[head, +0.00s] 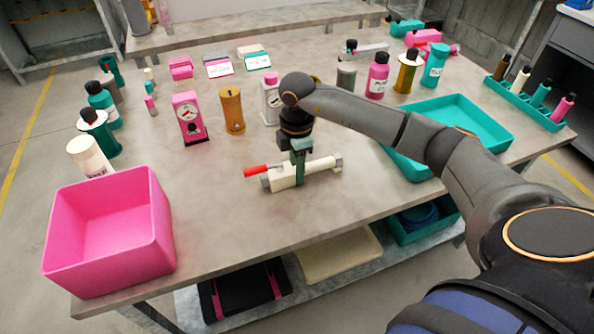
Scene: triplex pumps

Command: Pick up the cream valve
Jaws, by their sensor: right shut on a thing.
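The cream valve (321,169) is a pale cylindrical body with grey ends and a red lever at its left end. It is in the middle of the head view, near the table's front half. My right gripper (299,172) comes down from above and is shut on the valve's middle. The fingers cover part of the body. I cannot tell whether the valve touches the table or is slightly above it. My left gripper is not in view.
A pink bin (110,232) stands at the front left. A teal tray (408,167) lies right, partly behind my right arm. Gauges, an amber cylinder (232,110) and bottles stand behind the valve. A teal rack (524,104) is far right. The table front between bin and valve is clear.

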